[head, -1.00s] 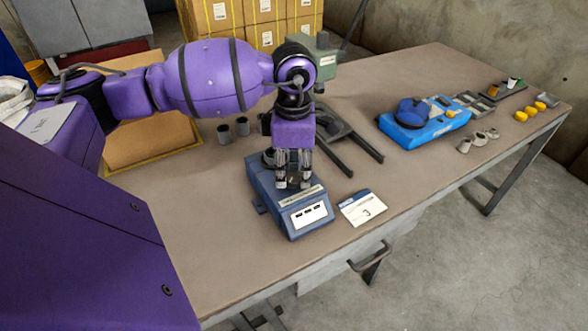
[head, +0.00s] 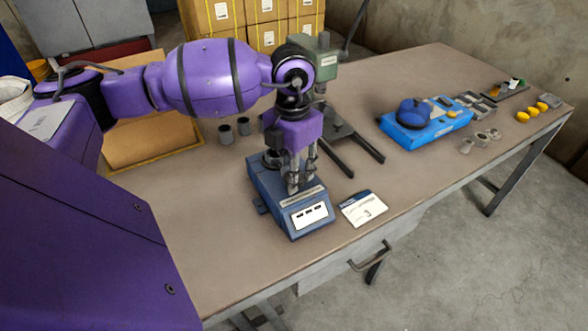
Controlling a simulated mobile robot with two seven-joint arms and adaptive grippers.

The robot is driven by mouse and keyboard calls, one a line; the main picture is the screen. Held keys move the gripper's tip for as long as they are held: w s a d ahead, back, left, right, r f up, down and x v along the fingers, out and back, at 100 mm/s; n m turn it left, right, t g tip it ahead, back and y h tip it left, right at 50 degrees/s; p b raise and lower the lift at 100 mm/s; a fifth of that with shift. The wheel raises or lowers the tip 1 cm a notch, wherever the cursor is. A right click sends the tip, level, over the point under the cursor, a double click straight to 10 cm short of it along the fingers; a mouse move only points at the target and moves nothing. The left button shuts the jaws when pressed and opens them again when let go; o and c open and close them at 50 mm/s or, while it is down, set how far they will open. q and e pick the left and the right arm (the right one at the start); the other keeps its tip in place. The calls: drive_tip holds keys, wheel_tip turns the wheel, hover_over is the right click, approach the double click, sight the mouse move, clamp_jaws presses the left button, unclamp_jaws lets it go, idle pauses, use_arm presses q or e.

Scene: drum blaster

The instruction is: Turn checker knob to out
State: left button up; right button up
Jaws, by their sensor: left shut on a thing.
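The checker (head: 267,205) is a dark blue box on the near part of the bench, with a white label panel on its sloped front. My left gripper (head: 302,186) points down onto its top, just behind the front panel. Its fingers are shut on the checker knob, which they mostly hide, so I cannot read the knob's setting. A dark round part sits at the back of the checker's top, partly behind the gripper. My right gripper is not in view.
A card marked 3 (head: 363,208) lies right of the checker. A grey-green press (head: 321,62) with dark rails stands behind it. A blue device (head: 425,122), yellow parts (head: 531,111) and grey parts (head: 480,141) are farther right.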

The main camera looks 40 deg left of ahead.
use_arm(q)
drive_tip(key=shift+w+a+r+n, duration=0.1)
drive_tip(key=shift+a+r+n, duration=0.2)
drive_tip(key=shift+n, duration=0.3)
drive_tip(key=o, duration=1)
drive_tip(key=shift+a, duration=0.15)
drive_tip(key=shift+c, duration=0.2)
drive_tip(key=shift+f, duration=0.15)
drive_tip(key=shift+d, duration=0.2)
wheel_tip(320, 180, up, 12)
drive_tip(key=shift+f, duration=0.1)
